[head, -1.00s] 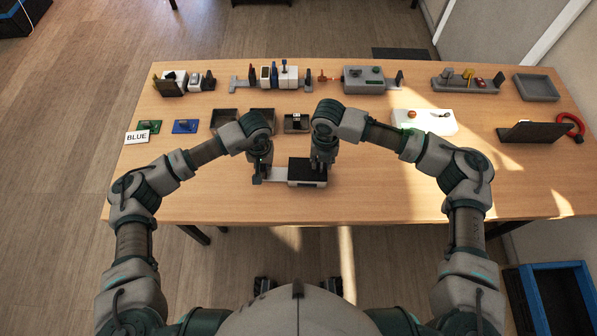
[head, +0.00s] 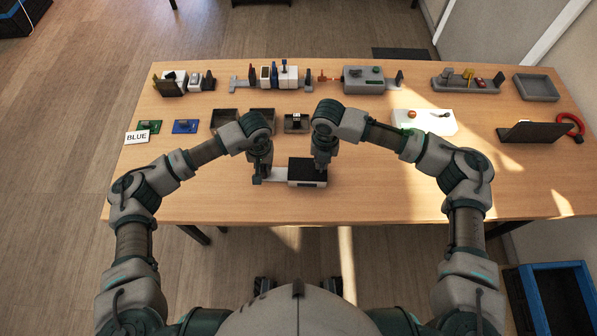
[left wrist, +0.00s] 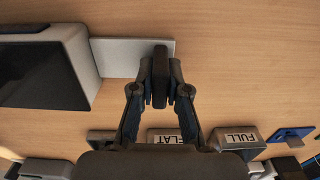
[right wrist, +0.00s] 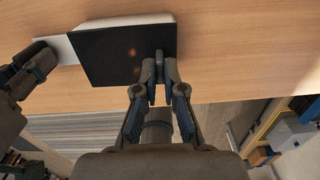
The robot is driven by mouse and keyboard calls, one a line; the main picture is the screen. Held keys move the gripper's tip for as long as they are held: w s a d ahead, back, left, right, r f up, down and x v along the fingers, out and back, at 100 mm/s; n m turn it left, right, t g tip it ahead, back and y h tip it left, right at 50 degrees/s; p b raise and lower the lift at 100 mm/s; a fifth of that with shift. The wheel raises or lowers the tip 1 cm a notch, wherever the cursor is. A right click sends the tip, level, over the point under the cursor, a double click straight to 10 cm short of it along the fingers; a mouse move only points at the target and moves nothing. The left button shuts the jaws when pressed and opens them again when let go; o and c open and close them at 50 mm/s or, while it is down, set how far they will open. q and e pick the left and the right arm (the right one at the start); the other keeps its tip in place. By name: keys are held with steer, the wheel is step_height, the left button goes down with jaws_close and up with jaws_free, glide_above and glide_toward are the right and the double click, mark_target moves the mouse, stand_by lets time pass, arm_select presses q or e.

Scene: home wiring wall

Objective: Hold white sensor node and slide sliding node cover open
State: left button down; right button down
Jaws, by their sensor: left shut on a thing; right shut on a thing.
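The white sensor node (head: 307,184) lies near the table's front edge, with the black sliding cover (head: 307,168) over its top. A pale flat plate (head: 277,177) sticks out from its left side. My left gripper (left wrist: 160,88) is shut on a dark upright tab (left wrist: 160,62) at the plate's outer end. My right gripper (right wrist: 160,82) is shut at the cover's edge, on what looks like a small dark tab; the fingers partly hide it. The black cover (right wrist: 115,55) and white body edge (right wrist: 125,20) also show in the right wrist view.
Grey trays (head: 223,120) stand behind the node. A white panel (head: 428,122) lies at right, and a dark stand (head: 533,132) farther right. Several fixtures (head: 365,78) line the back. The table left and right of the node is clear.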

steer(key=shift+d, duration=0.2)
stand_by(0.4)
steer(key=shift+s+d, duration=0.2)
steer(key=shift+d, duration=3.75)
steer(key=c, duration=1.2)
jaws_free()
steer(key=shift+r, duration=0.15)
step_height(320, 180, up, 12)
steer(key=shift+f, duration=0.2)
arm_select(q)
steer(key=c, duration=1.1)
jaws_free()
